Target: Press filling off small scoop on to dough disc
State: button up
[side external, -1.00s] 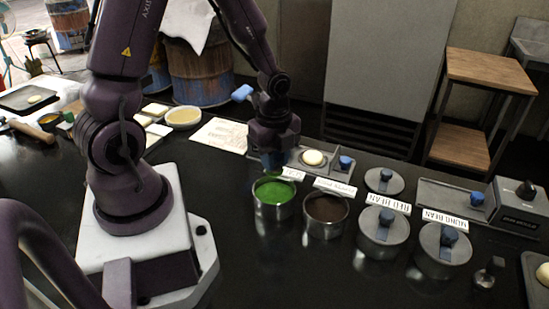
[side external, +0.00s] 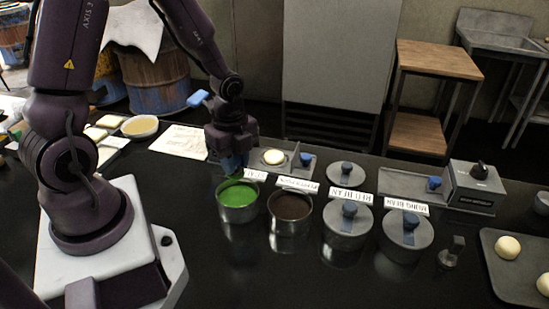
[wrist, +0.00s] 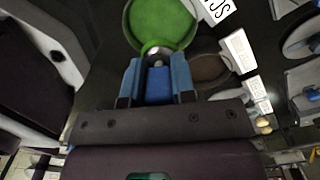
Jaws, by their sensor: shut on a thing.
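My gripper (side external: 234,165) is just above the pot of green filling (side external: 238,195). In the wrist view my gripper (wrist: 157,82) is shut on the blue handle of a small scoop (wrist: 157,85). In the side view the scoop is mostly hidden by my gripper and the pot. A pale dough disc (side external: 274,157) lies on a grey tray to the right of my gripper, apart from it.
A pot of dark brown filling (side external: 289,207) stands right of the green one, then two lidded pots (side external: 347,222). White label cards stand behind them. A tray of dough balls (side external: 510,270) is at the far right. The counter front is clear.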

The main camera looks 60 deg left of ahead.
jog(key=shift+s+f, duration=0.15)
jog(key=shift+f, duration=0.05)
jog(key=w+a+f, duration=0.3)
jog(key=w+a, duration=0.3)
jog(key=w, duration=0.3)
send_over(274, 155)
jog(key=shift+f, duration=1.85)
jog(key=shift+f, duration=0.6)
dwell(0.5)
notch_tip(274, 155, up, 7)
dwell(0.8)
dwell(0.4)
